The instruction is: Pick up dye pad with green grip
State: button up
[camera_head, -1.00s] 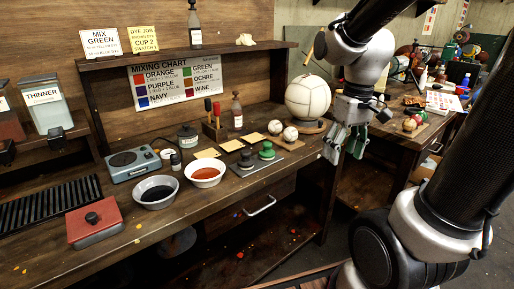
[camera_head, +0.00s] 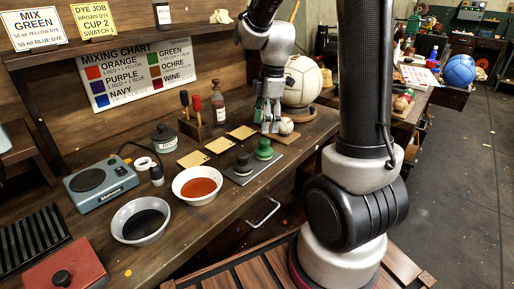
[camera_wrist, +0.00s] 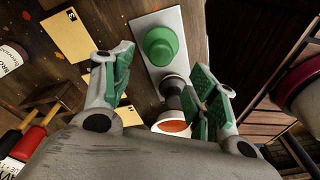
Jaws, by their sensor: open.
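The dye pad with a green grip (camera_head: 264,149) stands upright on a grey plate (camera_head: 246,175) near the front edge of the bench. Beside it on the same plate is a pad with a dark grip (camera_head: 243,163). In the wrist view the green grip (camera_wrist: 160,46) lies ahead of my gripper, past the fingertips, with the dark-gripped pad (camera_wrist: 173,88) between the fingers and nearer the palm. My gripper (camera_head: 267,118) is open and empty, above the bench behind the green pad. Its green-padded fingers show spread in the wrist view (camera_wrist: 163,80).
A bowl of orange-red dye (camera_head: 198,185) and a bowl of dark dye (camera_head: 140,221) stand left of the plate. Swatch cards (camera_head: 219,145) lie behind it. A large pale ball (camera_head: 302,82) and a small ball (camera_head: 286,126) are beside my gripper. A tool block (camera_head: 196,125) stands left.

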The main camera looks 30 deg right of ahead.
aim_at(264, 140)
jog(key=shift+n, duration=0.7)
jog(key=shift+f, duration=0.15)
jog(key=shift+n, duration=0.3)
jog(key=f, duration=0.7)
jog(key=shift+a+f, duration=0.25)
jog(key=shift+s, duration=0.1)
jog(key=c, duration=1.2)
